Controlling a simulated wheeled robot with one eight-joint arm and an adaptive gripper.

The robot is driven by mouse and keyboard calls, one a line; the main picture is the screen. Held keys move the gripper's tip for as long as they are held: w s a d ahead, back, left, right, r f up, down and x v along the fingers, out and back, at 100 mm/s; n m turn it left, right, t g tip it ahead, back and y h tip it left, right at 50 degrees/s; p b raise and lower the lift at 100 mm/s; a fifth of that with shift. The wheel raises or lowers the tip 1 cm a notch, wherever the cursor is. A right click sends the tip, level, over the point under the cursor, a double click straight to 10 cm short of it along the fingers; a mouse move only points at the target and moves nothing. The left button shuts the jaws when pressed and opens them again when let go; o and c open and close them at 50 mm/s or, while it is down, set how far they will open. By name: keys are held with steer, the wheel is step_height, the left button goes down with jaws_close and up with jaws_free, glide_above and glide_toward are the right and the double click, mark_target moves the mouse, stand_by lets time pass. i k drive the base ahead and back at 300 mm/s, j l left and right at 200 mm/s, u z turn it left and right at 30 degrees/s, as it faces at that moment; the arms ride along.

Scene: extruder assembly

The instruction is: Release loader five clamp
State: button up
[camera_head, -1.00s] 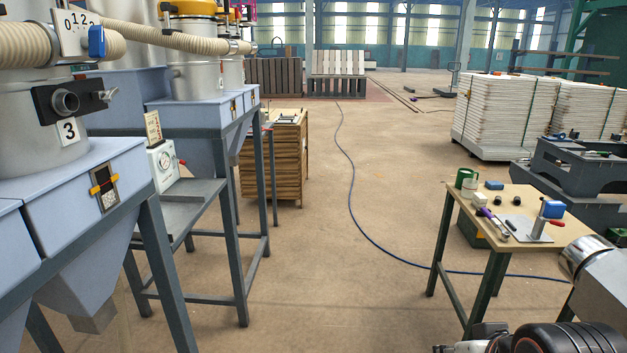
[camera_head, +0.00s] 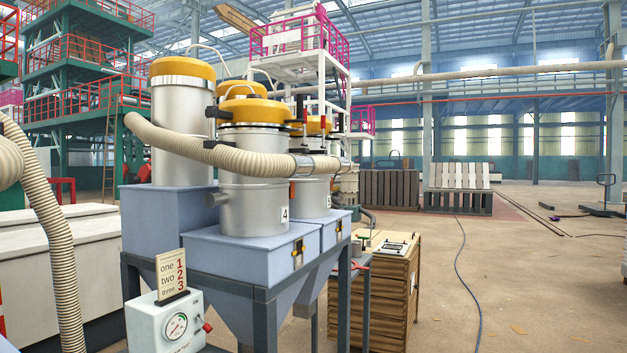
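Loader five (camera_head: 314,192) is a silver cylinder with a yellow lid, on a blue-grey hopper behind and right of loader four (camera_head: 252,205). A small label reading 5 (camera_head: 329,202) shows low on its right side. Loader four and the thick beige hose (camera_head: 215,155) hide part of it. Dark upright parts with red tips (camera_head: 303,115) show near its lid. I cannot tell which part is its clamp, or whether it is fastened. An orange-and-black latch (camera_head: 338,227) is on the hopper front below. My gripper is not in view.
A white gauge box (camera_head: 166,322) with a "one two three" sign (camera_head: 172,272) stands in front. A wooden cabinet (camera_head: 388,290) stands right of the hopper frame. Open floor (camera_head: 530,270) lies to the right, with a blue cable (camera_head: 468,270) across it.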

mark_target(323, 118)
steer(key=i+l+u, duration=0.4)
steer(key=i+l, duration=0.15)
steer(key=l, duration=0.2)
steer(key=i+l+u, duration=0.25)
steer(key=l, duration=0.15)
